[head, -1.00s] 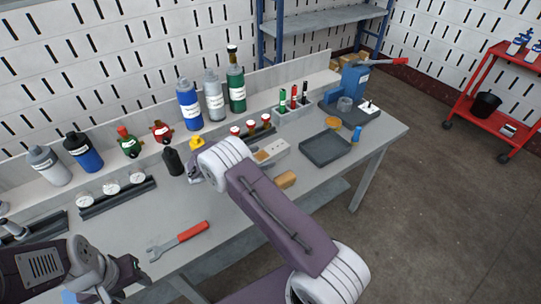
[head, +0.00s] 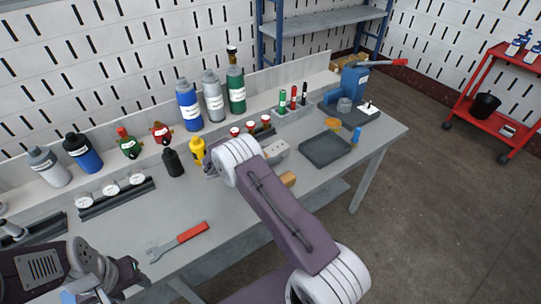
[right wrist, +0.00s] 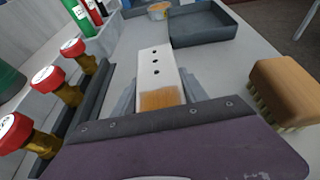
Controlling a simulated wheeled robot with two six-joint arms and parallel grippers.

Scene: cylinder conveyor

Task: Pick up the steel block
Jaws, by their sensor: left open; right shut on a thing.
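The steel block (right wrist: 155,65) is pale grey with several dark holes and an orange-brown patch at its near end. In the right wrist view my right gripper (right wrist: 160,92) is shut on it, with a finger along each long side. In the head view part of the block (head: 277,150) shows beside my right wrist, which hides the gripper. I cannot tell whether the block is clear of the bench. My left gripper (head: 122,272) is open and empty at the lower left, near the bench's front edge.
A wooden brush (right wrist: 285,88) lies to the right of the block. Red-capped brass valves (right wrist: 72,88) stand in a rack to its left. A dark tray (head: 325,150) is beyond. A red-handled wrench (head: 178,242) lies on the bench (head: 120,225), with clear surface around it.

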